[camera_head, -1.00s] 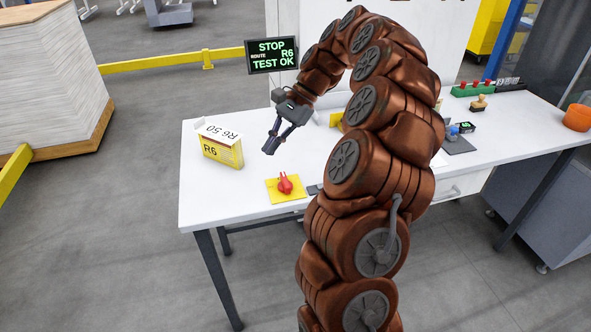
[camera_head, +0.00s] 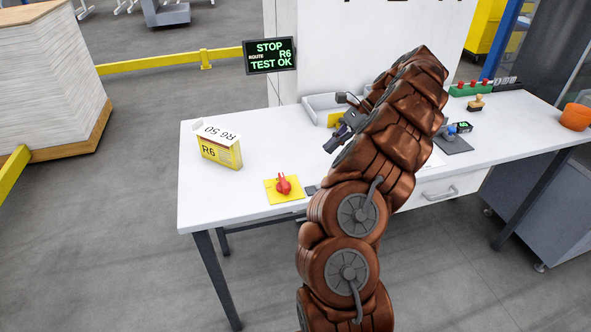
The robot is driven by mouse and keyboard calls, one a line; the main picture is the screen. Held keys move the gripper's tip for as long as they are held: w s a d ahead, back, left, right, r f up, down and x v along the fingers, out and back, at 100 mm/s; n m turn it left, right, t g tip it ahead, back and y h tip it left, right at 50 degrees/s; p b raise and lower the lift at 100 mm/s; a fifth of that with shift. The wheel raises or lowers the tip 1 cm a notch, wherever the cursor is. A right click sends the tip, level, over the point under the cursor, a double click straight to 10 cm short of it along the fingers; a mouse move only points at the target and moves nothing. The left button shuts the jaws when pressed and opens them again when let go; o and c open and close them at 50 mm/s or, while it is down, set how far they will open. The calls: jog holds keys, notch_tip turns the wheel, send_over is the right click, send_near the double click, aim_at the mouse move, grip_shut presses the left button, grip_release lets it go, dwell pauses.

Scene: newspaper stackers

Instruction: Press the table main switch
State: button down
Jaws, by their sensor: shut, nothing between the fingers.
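A red rotary knob on a yellow plate (camera_head: 284,186), which looks like the table main switch, sits near the front edge of the white table (camera_head: 240,195), left of my arm. My gripper (camera_head: 332,147) is above the table, behind and to the right of the knob, and well apart from it. It is shut and empty, pointing down and left. My arm hides part of it. A small dark item (camera_head: 312,190) lies just right of the yellow plate, partly hidden by my arm.
A yellow box marked R6 (camera_head: 221,150) stands at the table's left. A screen (camera_head: 270,55) reads "STOP ROUTE R6 TEST OK". A white tray (camera_head: 318,106) is at the back. Red buttons on a green base (camera_head: 472,88), a stamp (camera_head: 476,102) and an orange tub (camera_head: 577,117) are at right.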

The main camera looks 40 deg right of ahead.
aim_at(284, 184)
jog(key=shift+a, duration=0.1)
jog(key=shift+p+x, duration=0.5)
jog(key=shift+x, duration=1.3)
jog(key=p+x, duration=0.1)
jog(key=x, duration=0.5)
jog(key=shift+p, duration=0.4)
jog(key=shift+w+a+p, duration=0.15)
jog(key=shift+a+p, duration=0.1)
jog(key=shift+a, duration=0.25)
jog(key=shift+w+a+p, duration=0.2)
jog(key=shift+a, duration=0.25)
jog(key=shift+w+a+f+p, duration=0.1)
jog(key=shift+w+a+p, duration=0.1)
jog(key=shift+a, duration=0.3)
jog(key=shift+w+a+f+p, duration=0.15)
jog(key=shift+w+a, duration=0.1)
jog(key=shift+a, duration=0.25)
jog(key=shift+r, duration=0.1)
